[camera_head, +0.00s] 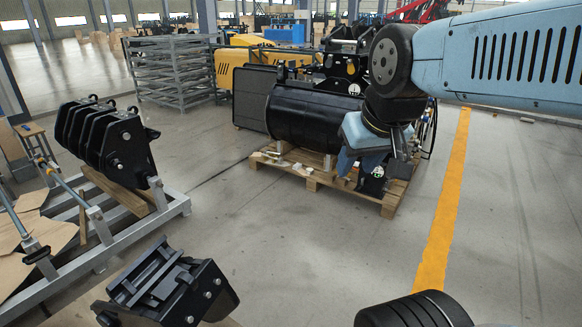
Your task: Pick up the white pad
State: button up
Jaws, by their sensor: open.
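My gripper (380,158) hangs at the end of my light-blue arm, right of centre. It is open, pointing down in front of a black cylindrical attachment (310,115) on a wooden pallet (325,182). I cannot pick out a white pad with certainty. Small pale pieces (300,170) lie on the pallet, left of my gripper, too small to identify. My gripper and arm hide part of the pallet's right end and what stands there. I see nothing clearly held between the fingers.
A black coupler (170,290) sits at the lower front. Another black coupler (108,140) rests by a grey metal frame (145,225) at left. A grey rack (172,70) and yellow machine (245,85) stand behind. Floor around the yellow line (446,205) is clear.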

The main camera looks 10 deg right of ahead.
aim_at(297, 166)
jog(key=z, duration=0.55)
jog(key=k, duration=1.3)
jog(key=z, duration=0.35)
jog(key=i, duration=2.05)
jog(key=u, duration=0.5)
jog(key=i, duration=1.3)
jog(key=u, duration=0.45)
jog(key=i, duration=3)
jog(key=u, duration=0.1)
